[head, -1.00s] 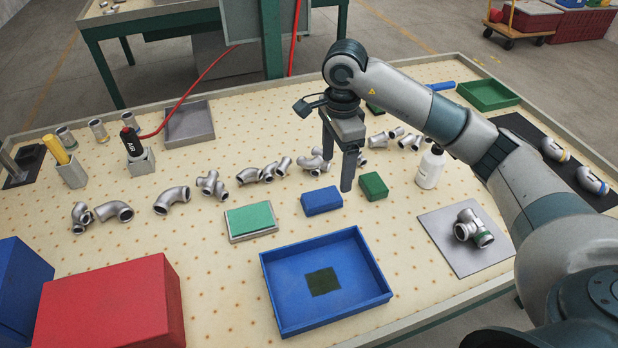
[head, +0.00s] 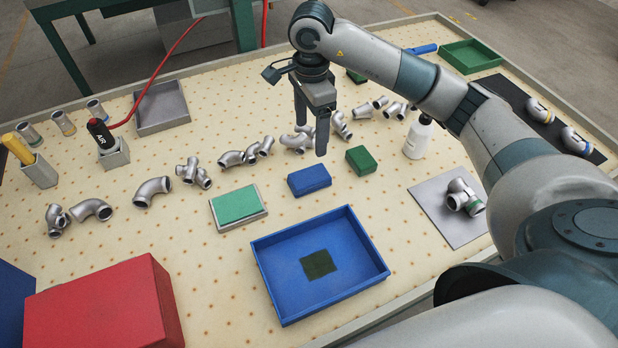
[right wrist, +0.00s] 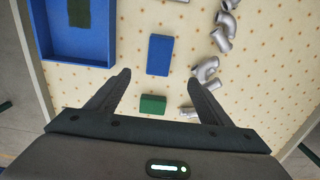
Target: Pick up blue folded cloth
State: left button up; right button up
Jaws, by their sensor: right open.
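The blue folded cloth (head: 309,180) is a small blue block shape lying on the dotted table, between the green block and the green-topped pad. It also shows in the right wrist view (right wrist: 160,55), beyond my fingertips. My right gripper (head: 311,138) is open and empty, pointing down above the table, just behind the cloth in the head view. In the right wrist view its two fingers (right wrist: 160,80) are spread apart, with the cloth ahead between their lines. My left gripper is not in view.
A green block (head: 361,160) lies right of the cloth. A blue tray (head: 283,294) with a dark patch stands in front. A green-topped pad (head: 238,205) lies left. Several metal pipe elbows (head: 152,191) lie behind, and a white bottle (head: 418,138) stands to the right.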

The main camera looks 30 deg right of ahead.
jog(key=p, duration=0.2)
send_near(309, 176)
jog(key=f, duration=0.1)
jog(key=f+p, duration=0.1)
jog(key=f, duration=0.2)
jog(key=shift+d+p, duration=0.25)
jog(key=shift+p, duration=0.1)
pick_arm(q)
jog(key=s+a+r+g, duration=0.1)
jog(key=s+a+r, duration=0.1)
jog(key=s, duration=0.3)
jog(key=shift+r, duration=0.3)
pick_arm(e)
jog(key=shift+f, duration=0.3)
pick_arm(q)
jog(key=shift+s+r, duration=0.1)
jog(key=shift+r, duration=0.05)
pick_arm(e)
jog(key=shift+a+f+p, duration=0.1)
jog(key=shift+f+p, duration=0.5)
jog(key=shift+p, duration=0.05)
notch_tip(309, 176, down, 3)
jog(key=shift+a+p, duration=0.1)
jog(key=shift+p, duration=0.65)
jog(key=shift+f, duration=0.5)
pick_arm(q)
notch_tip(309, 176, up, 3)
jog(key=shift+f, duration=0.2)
